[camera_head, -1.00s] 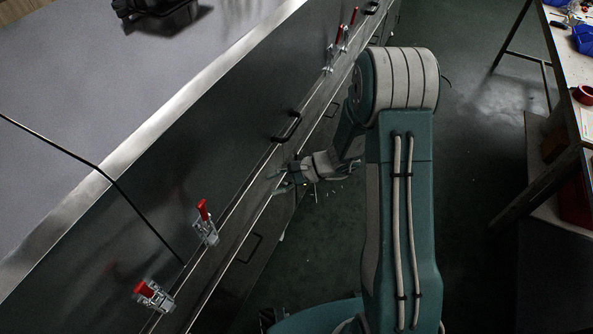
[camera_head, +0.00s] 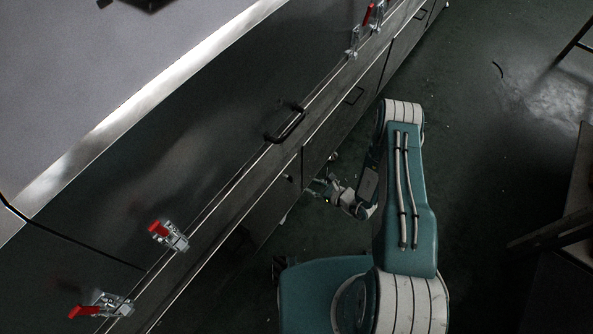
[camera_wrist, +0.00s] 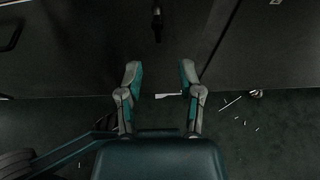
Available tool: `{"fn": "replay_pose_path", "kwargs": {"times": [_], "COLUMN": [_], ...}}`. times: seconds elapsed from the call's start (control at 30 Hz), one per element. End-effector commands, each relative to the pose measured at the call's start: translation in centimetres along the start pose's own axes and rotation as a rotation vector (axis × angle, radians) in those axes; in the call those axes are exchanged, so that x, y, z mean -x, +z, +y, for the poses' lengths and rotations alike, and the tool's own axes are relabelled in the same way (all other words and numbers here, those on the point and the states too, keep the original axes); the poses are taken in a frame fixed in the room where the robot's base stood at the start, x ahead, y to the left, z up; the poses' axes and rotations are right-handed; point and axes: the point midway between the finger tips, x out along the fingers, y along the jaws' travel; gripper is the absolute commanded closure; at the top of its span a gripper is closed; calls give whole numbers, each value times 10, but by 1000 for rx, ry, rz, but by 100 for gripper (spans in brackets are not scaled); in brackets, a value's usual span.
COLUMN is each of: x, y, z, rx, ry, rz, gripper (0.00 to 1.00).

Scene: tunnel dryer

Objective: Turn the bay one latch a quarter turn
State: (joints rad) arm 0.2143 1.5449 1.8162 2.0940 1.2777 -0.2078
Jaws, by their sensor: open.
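My gripper (camera_wrist: 160,76) is open and empty in the wrist view, its two fingers pointing at a dark lower panel (camera_wrist: 100,60). A small dark upright handle or latch (camera_wrist: 157,22) sits on that panel, ahead of the gap between the fingertips and apart from them. I cannot tell for sure that it is the bay one latch. In the head view my gripper (camera_head: 322,183) is low beside the dryer's lower side panels (camera_head: 255,205), partly lost in shadow. No label naming a bay is readable.
Red-handled toggle clamps (camera_head: 170,236) line the dryer's edge at lower left, with others (camera_head: 368,17) at the top. A black bar handle (camera_head: 287,124) is between them. Dark floor (camera_head: 480,150) is open on the right. Pale scraps (camera_wrist: 231,104) lie on the floor.

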Motion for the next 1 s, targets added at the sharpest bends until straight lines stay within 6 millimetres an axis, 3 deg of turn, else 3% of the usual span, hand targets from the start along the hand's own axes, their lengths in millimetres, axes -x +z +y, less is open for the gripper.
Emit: {"fn": "replay_pose_path", "kwargs": {"times": [0.6,1.0], "x": [-95,-105], "y": [1,2], "z": [-1,-1], "rx": [2,1], "ry": [6,4], "rz": [-5,-4], "gripper": [53,53]}}
